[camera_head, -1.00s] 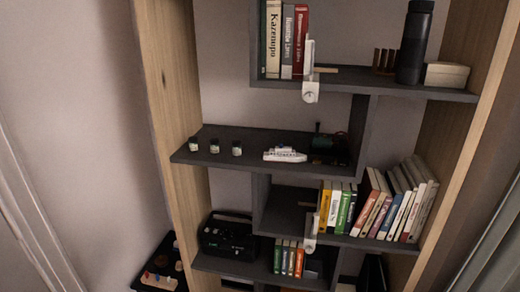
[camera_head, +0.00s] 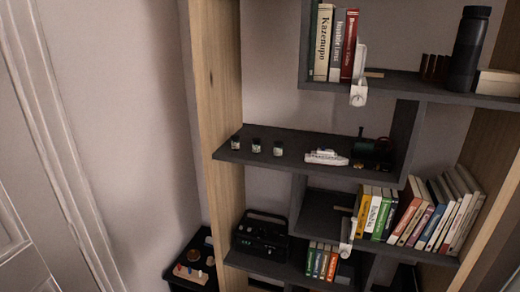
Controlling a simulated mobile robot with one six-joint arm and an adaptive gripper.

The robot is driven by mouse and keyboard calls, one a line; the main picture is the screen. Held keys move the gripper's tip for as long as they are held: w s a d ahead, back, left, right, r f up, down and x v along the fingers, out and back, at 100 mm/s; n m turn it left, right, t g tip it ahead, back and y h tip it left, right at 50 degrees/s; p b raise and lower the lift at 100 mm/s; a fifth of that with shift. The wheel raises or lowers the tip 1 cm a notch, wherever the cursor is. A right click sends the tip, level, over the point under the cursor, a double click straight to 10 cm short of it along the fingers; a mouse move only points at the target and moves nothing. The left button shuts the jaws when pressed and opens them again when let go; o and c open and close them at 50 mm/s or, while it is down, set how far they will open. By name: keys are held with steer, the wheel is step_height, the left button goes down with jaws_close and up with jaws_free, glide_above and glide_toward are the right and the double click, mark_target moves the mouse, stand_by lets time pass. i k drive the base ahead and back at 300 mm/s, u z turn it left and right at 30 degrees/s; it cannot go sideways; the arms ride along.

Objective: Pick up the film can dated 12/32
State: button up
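Several small film cans stand in a row on the left part of the middle dark shelf: a left can (camera_head: 235,142), a middle can (camera_head: 256,146) and a right can (camera_head: 278,148). Each has a dark top and a pale label. The dates are too small to read, so I cannot tell which is dated 12/32. My gripper is not in view.
A white toy ship (camera_head: 326,157) and a dark green toy (camera_head: 372,148) stand right of the cans on the shelf (camera_head: 300,140). A wooden side panel (camera_head: 217,70) borders the left. Books (camera_head: 335,45) stand above, a black radio (camera_head: 262,232) below.

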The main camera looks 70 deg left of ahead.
mark_target(278, 145)
steer(key=z, duration=0.35)
steer(key=k, duration=0.15)
steer(key=u, duration=2.7)
steer(key=i, duration=0.6)
steer(key=u, duration=0.15)
steer(key=k, duration=0.35)
steer(key=u, duration=0.05)
